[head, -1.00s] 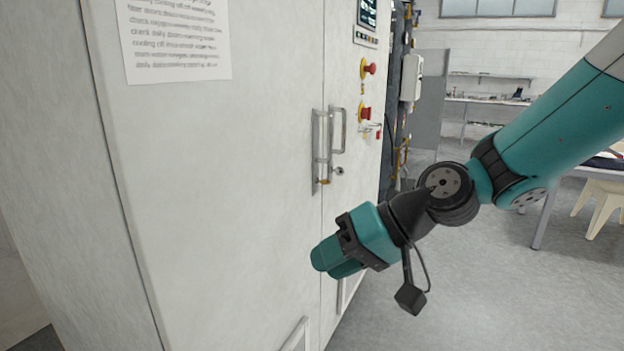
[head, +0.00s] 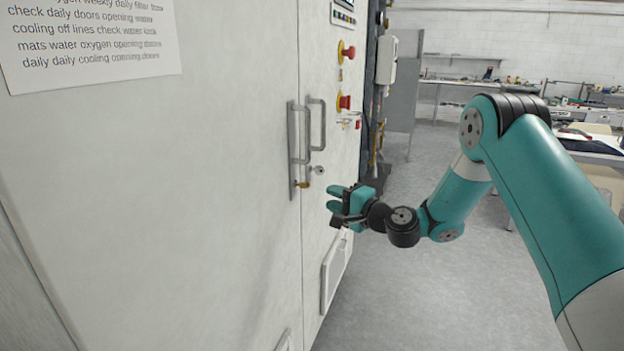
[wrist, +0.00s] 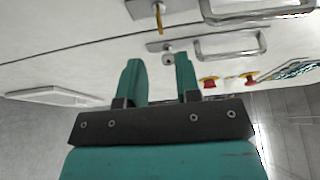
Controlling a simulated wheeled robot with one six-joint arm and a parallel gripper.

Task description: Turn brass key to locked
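The brass key (head: 304,185) sits at the lower end of the left door handle's plate on the pale cabinet. It also shows in the wrist view (wrist: 159,18) near the top edge, beyond my fingertips. Its exact turn angle is too small to read. A round silver lock (head: 317,170) sits just right of it on the neighbouring door; in the wrist view this lock (wrist: 168,58) appears between my fingertips. My gripper (head: 333,198) is right of and slightly below the key, apart from it. In the wrist view my gripper (wrist: 160,65) is open, with nothing between its teal fingers.
Two upright metal handles, left (head: 298,133) and right (head: 316,125), stand out above the key. Red buttons (head: 347,52) (head: 344,102) stick out on the right panel. A lower vent panel (head: 336,270) is below my gripper. Open floor (head: 420,290) lies to the right.

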